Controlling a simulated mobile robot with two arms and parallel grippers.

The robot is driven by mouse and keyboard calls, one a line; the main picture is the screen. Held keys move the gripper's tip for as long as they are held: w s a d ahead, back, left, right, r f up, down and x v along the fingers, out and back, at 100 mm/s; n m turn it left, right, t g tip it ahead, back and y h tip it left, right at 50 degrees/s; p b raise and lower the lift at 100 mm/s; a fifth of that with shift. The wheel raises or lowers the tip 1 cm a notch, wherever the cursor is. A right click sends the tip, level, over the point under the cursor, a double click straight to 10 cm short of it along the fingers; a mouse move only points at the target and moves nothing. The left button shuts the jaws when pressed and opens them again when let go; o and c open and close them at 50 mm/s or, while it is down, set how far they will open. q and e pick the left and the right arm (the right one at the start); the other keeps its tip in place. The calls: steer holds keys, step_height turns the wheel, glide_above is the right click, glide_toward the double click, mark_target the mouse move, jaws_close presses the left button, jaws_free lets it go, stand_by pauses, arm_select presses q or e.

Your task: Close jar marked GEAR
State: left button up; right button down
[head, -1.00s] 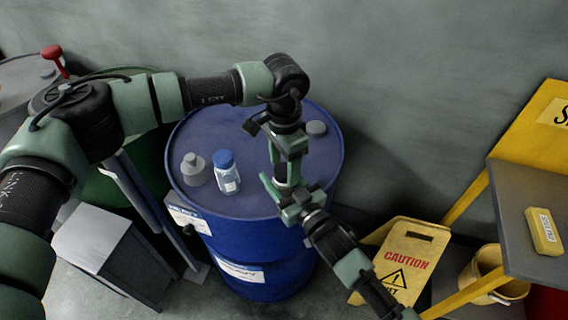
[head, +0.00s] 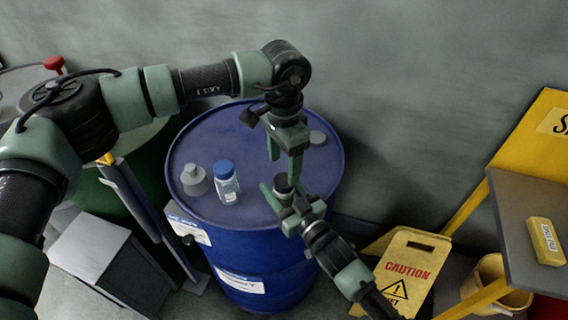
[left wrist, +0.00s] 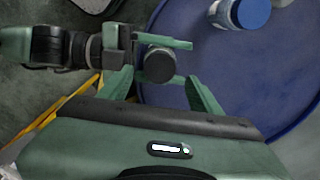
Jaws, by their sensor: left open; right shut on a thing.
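A small jar with a dark round top (head: 283,183) is held above the front right of the blue drum (head: 240,200). My right gripper (head: 281,194) is shut around its body. The left wrist view shows the dark top (left wrist: 159,65) from above, with a lighter rim; I cannot tell whether it is a lid. My left gripper (head: 284,160) is open, pointing down just above the jar, and its fingers are apart from it. A clear jar with a blue lid (head: 227,184) stands on the drum. No GEAR marking is readable on either jar.
A grey funnel-shaped piece (head: 195,179) stands left of the blue-lidded jar. A flat grey round piece (head: 318,137) lies at the drum's back right. A yellow caution sign (head: 407,268) and a grey shelf (head: 520,215) are to the right. The drum top's middle is clear.

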arm_select(q)
steer(key=n, duration=0.5)
steer(key=shift+r+n, duration=0.15)
steer(key=shift+n, duration=0.25)
steer(key=n, duration=0.4)
steer(key=shift+r+n, duration=0.15)
steer(key=shift+n, duration=0.15)
steer(key=n, duration=0.4)
steer(key=shift+r+n, duration=0.2)
steer(key=shift+n, duration=0.2)
steer(key=n, duration=0.6)
steer(key=shift+r+n, duration=0.2)
steer(key=shift+n, duration=0.2)
steer(key=n, duration=0.7)
steer(key=shift+r, duration=0.2)
steer(key=n, duration=0.4)
steer(key=shift+r, duration=0.15)
steer(key=n, duration=0.5)
steer(key=shift+r, duration=0.15)
steer(key=n, duration=0.6)
steer(key=shift+r, duration=0.2)
